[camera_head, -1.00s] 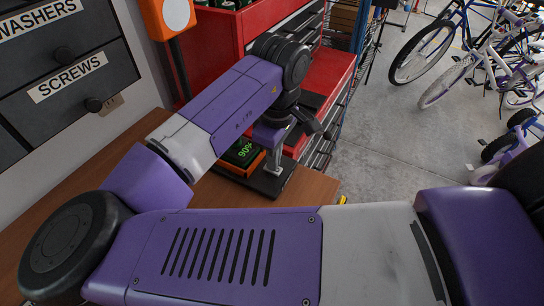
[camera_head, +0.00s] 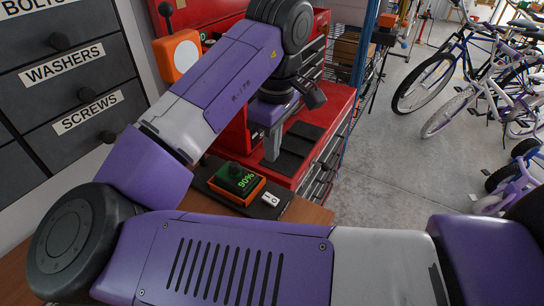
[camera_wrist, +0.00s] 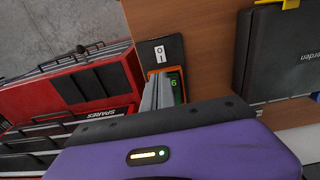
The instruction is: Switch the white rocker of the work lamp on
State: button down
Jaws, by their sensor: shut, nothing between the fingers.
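I cannot tell which side is pressed. My gripper (camera_head: 271,158) is shut and empty, pointing down, apart from the rocker. In the wrist view its fingers (camera_wrist: 158,95) partly cover the block.
A red tool chest (camera_head: 330,120) stands behind and right of the bench. Grey drawers (camera_head: 75,75) rise at the left. A dark case (camera_wrist: 280,55) lies on the bench in the wrist view. Bicycles (camera_head: 450,75) stand on open concrete at the right.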

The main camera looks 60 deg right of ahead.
aim_at(271, 199)
jog(key=k+l+u, duration=0.1)
jog(key=l+u, duration=0.25)
jog(key=k+l+u, duration=0.1)
jog(key=l+u, duration=0.3)
jog(key=k+l+u, duration=0.2)
jog(key=u, duration=0.15)
